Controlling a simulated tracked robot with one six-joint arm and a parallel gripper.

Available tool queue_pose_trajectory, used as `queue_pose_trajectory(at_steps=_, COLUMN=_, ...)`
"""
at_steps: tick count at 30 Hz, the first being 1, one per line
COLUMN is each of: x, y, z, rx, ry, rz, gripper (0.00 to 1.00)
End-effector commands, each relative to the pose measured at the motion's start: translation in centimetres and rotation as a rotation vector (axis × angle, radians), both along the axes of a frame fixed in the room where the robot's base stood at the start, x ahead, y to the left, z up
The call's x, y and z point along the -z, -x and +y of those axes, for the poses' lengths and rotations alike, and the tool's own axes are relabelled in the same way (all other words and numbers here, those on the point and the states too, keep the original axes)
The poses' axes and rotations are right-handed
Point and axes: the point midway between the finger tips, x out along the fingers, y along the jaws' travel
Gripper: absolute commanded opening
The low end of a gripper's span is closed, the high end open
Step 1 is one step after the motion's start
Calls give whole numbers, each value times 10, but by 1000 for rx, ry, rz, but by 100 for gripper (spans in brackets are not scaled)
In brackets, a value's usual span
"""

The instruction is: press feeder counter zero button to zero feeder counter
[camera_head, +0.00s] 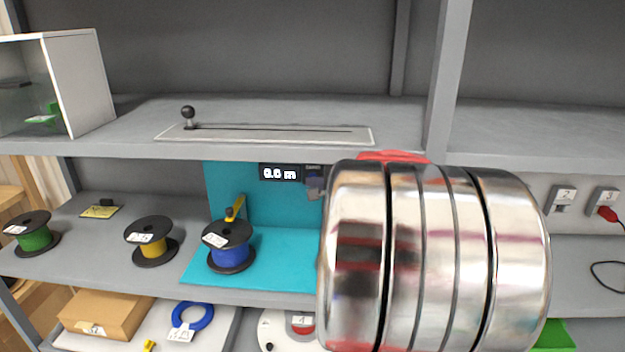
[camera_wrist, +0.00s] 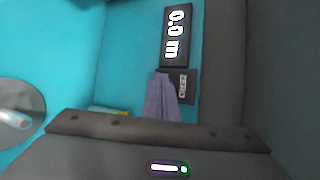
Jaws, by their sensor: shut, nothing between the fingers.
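The feeder counter (camera_head: 279,173) is a black display on the teal back panel, and it reads 0.0 m. It also shows turned sideways in the wrist view (camera_wrist: 176,35), reading 0.0 m. Beside it is a small dark plate (camera_wrist: 184,87) with a zero label, which shows in the head view as well (camera_head: 313,168). My gripper (camera_wrist: 163,77) is shut and empty, with its fingertips at this plate and overlapping it. The button itself is hidden behind the fingertips. I cannot tell whether they touch it.
A blue reel (camera_head: 230,250) stands on the teal base, with a yellow reel (camera_head: 152,245) and a green reel (camera_head: 34,238) to its left. A slider with a black knob (camera_head: 188,113) is on the shelf above. My metal arm blocks the centre right.

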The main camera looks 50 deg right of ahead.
Motion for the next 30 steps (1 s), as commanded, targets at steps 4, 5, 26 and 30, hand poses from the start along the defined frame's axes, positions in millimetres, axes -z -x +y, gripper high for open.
queue_pose_trajectory(at_steps=4, x=0, y=1, z=0, rx=1, ry=0, rz=0, gripper=0)
queue_pose_trajectory(at_steps=5, x=0, y=1, z=1, rx=1, ry=0, rz=0, gripper=0)
queue_pose_trajectory(at_steps=26, x=0, y=10, z=13, rx=0, ry=0, rz=0, gripper=0)
queue_pose_trajectory(at_steps=30, x=0, y=13, z=16, rx=0, ry=0, rz=0, gripper=0)
